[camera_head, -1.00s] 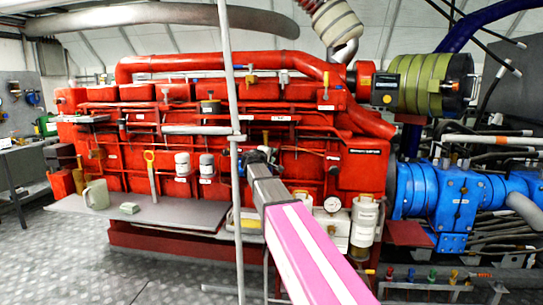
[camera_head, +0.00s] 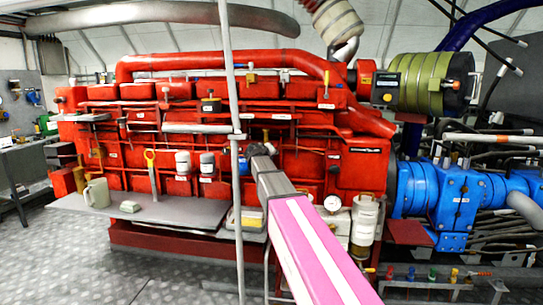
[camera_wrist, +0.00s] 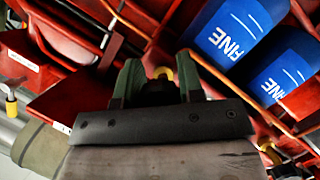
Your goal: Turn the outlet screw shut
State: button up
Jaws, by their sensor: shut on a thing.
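My gripper (camera_wrist: 158,74) shows in the wrist view with its two green fingers either side of a small dark part (camera_wrist: 158,90). The fingers are shut on this part, which I take to be the outlet screw. A yellow rounded piece (camera_wrist: 163,72) shows just beyond it, between the fingertips. The screw's lower part and its turn position are hidden by my gripper.
Two blue canisters with white lettering (camera_wrist: 235,32) stand close to the right of my gripper, with thin rods between. A grey pole (camera_head: 233,120) rises in front of the engine. The floor at front left is clear.

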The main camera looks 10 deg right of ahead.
dwell(0.4)
jog(key=o, duration=0.9)
jog(key=v, duration=1)
jog(key=shift+s+a, duration=0.25)
jog(key=shift+s, duration=0.1)
jog(key=s+d+f+m+g+y, duration=0.1)
jog(key=s+d+f+g, duration=0.3)
jog(key=f, duration=0.8)
jog(key=s+d+f+g+y, duration=0.15)
jog(key=s+f, duration=0.45)
jog(key=f, duration=0.6)
jog(key=s+f+g+y, duration=0.2)
jog(key=s+f, duration=0.4)
jog(key=s+f+m+g+y, duration=0.1)
jog(key=s+f+g, duration=0.1)
jog(key=s+f, duration=0.4)
jog(key=s+f+g+y, duration=0.2)
jog(key=s+f, duration=0.4)
jog(key=s, duration=0.1)
jog(key=shift+s+a+f+m+g+y, duration=0.15)
jog(key=shift+a+f+m+g+y, duration=0.15)
jog(key=shift+f+g+y, duration=0.1)
